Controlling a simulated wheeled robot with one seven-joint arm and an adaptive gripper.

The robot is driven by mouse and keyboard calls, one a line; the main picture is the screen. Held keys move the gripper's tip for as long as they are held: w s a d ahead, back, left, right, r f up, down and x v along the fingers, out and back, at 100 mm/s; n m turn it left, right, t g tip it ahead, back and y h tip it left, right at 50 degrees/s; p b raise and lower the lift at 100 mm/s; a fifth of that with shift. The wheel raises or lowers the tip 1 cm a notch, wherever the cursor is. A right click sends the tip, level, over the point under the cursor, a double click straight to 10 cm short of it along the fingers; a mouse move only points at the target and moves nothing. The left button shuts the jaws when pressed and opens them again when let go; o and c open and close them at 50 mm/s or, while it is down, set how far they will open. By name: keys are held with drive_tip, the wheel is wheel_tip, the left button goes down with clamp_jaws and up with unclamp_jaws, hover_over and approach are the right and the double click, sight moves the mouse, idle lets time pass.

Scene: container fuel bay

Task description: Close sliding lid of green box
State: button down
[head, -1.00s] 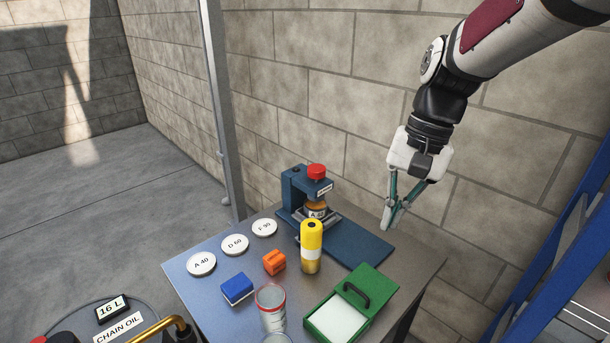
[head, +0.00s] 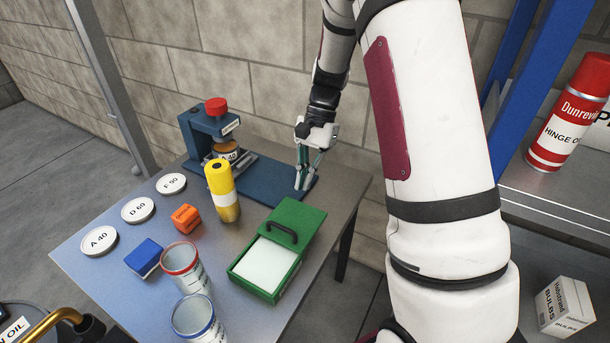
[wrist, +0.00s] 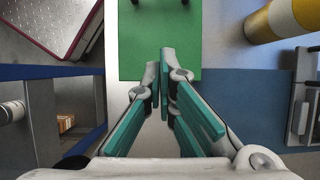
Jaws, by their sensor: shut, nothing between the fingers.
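The green box (head: 240,275) stands on the metal table with its sliding lid (head: 303,219) partly open. The lid covers the far part, and a white surface shows in the uncovered near part. A dark handle (head: 281,232) sits upright on the lid. My gripper (head: 300,186) is shut and empty, beyond the far end of the box over the blue base plate's right end. In the wrist view my gripper (wrist: 163,55) has its fingertips together, appearing in front of the green lid (wrist: 160,30). The picture does not show contact with the lid.
A yellow cylinder (head: 224,205) stands left of the box, near the blue press (head: 208,135). Two open cans, a red-rimmed one (head: 186,271) and a blue-rimmed one (head: 192,318), stand at the near left. Orange (head: 186,217) and blue (head: 144,257) blocks lie further left. A blue rack post (head: 540,65) rises at right.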

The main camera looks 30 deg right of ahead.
sight(290, 224)
drive_tip(key=b+x, duration=0.1)
drive_tip(key=x, duration=0.4)
drive_tip(key=shift+a+f, duration=0.1)
drive_tip(key=shift+f, duration=0.2)
drive_tip(key=s+a, duration=0.1)
drive_tip(key=a+b, duration=0.1)
drive_tip(key=shift+s+a+r, duration=0.1)
drive_tip(key=shift+s+a, duration=0.2)
drive_tip(key=shift+s, duration=0.1)
drive_tip(key=shift+s+a+r, duration=0.15)
drive_tip(key=shift+s+a, duration=0.15)
drive_tip(key=shift+a, duration=0.15)
drive_tip(key=shift+a, duration=0.15)
drive_tip(key=s+a, duration=0.2)
drive_tip(key=a, duration=0.1)
drive_tip(key=s+a+p, duration=0.1)
drive_tip(key=s+a, duration=0.1)
drive_tip(key=a, duration=0.1)
drive_tip(key=s+a+p, duration=0.1)
drive_tip(key=s+a, duration=0.1)
drive_tip(key=a, duration=0.1)
drive_tip(key=shift+s+a, duration=0.25)
drive_tip(key=shift+s, duration=0.05)
